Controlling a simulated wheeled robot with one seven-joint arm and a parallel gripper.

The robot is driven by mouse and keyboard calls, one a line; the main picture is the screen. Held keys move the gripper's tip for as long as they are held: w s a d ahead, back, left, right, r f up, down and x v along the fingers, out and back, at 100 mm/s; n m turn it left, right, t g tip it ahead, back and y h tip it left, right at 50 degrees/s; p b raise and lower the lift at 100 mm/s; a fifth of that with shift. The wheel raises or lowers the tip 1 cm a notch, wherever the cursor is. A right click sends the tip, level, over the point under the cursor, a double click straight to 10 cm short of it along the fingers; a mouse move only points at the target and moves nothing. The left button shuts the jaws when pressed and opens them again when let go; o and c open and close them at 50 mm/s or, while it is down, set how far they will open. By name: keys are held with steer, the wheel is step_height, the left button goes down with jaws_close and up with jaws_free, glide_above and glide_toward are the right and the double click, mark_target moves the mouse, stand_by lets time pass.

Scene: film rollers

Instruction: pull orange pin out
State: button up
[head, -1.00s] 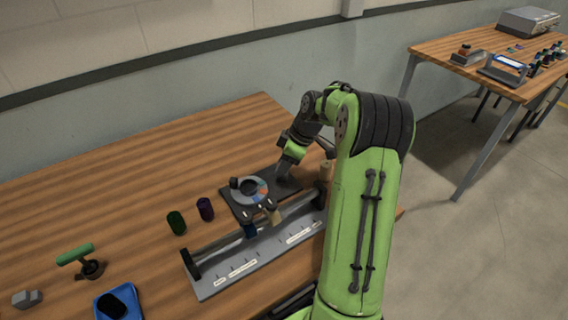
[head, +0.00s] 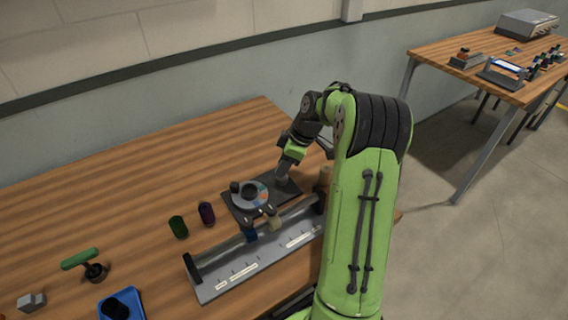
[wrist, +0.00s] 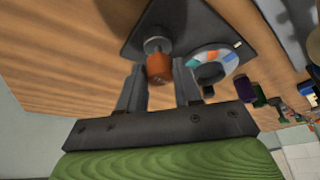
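The orange pin (wrist: 159,69) shows in the wrist view, standing in a grey round socket (wrist: 157,41) on a dark plate. My gripper (wrist: 159,66) has one finger on each side of the pin, and the fingers look apart. I cannot tell whether either finger touches it. In the head view my gripper (head: 284,178) is low over the right back part of the dark plate (head: 288,193). The pin is hidden there by the gripper. A grey dial with coloured segments (head: 250,195) is on the same plate, left of the gripper.
A rail fixture (head: 240,266) with roller and labels lies in front of the plate. Green (head: 178,227) and purple (head: 207,213) cylinders stand left. A green-handled tool (head: 80,259) and blue tray (head: 121,305) are further left. The table's back left is clear.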

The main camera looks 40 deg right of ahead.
steer(key=o, duration=0.3)
steer(key=shift+o, duration=0.2)
steer(key=shift+r, duration=0.1)
steer(key=p+v, duration=0.6)
steer(key=v, duration=0.9)
steer(key=shift+r, duration=0.25)
steer(key=shift+s+d, duration=0.1)
steer(key=s+a+r+m+h+p, duration=0.15)
steer(key=a+r, duration=0.35)
steer(key=a, duration=0.5)
steer(key=s+a+r+m+h+p, duration=0.1)
steer(key=s+a+r+m+p, duration=0.15)
steer(key=a+r, duration=0.45)
steer(key=s+a+f+m+t, duration=0.1)
steer(key=s+a, duration=0.3)
steer(key=s, duration=0.4)
steer(key=s+a+f+m+t+p, duration=0.1)
steer(key=s+a+m, duration=0.2)
steer(key=s, duration=0.5)
steer(key=shift+a+f, duration=0.35)
steer(key=shift+a, duration=0.25)
